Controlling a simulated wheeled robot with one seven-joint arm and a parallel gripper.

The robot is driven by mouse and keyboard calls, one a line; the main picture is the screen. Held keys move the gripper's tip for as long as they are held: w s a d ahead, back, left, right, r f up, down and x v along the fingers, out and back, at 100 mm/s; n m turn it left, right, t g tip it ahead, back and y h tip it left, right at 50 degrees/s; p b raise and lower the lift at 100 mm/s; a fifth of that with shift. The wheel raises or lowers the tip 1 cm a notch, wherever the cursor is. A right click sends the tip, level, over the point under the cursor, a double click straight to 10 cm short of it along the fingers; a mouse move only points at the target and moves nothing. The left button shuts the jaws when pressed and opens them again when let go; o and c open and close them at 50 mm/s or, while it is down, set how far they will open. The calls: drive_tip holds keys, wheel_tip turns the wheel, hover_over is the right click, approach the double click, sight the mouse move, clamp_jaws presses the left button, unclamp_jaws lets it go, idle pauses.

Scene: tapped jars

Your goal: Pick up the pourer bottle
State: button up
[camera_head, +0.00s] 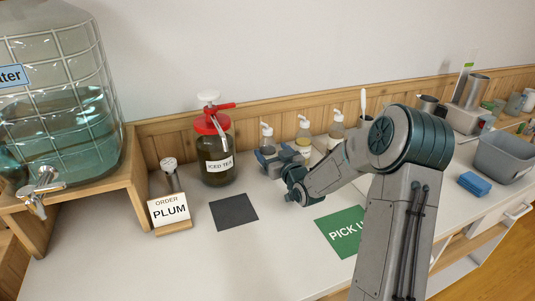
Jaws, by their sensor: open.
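Several bottles stand in a row near the back wall. Three have white pump-like tops: a left bottle (267,133), a middle bottle (304,134) and a right bottle (336,131). A slim pale spout (363,101) rises farther right, and my arm hides most of what is under it. It may belong to the pourer bottle, but I cannot tell for certain.
A red-topped iced tea jar (217,158) stands left of my gripper, near a dark mat (234,211) and a PLUM order sign (170,212). A green pick-up mat (342,231) lies in front. A grey bin (505,155) and blue cloth (474,184) are at right.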

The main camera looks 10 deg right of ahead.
sight(265, 143)
drive_tip(key=p+x, duration=0.1)
drive_tip(key=x, duration=0.5)
drive_tip(key=shift+d, duration=0.1)
drive_tip(key=shift+s, duration=0.1)
drive_tip(key=shift+c, duration=0.4)
drive_tip(key=c, duration=1.2)
wheel_tip(265, 143, up, 10)
drive_tip(key=shift+r+b, duration=0.1)
drive_tip(key=shift+b, duration=0.2)
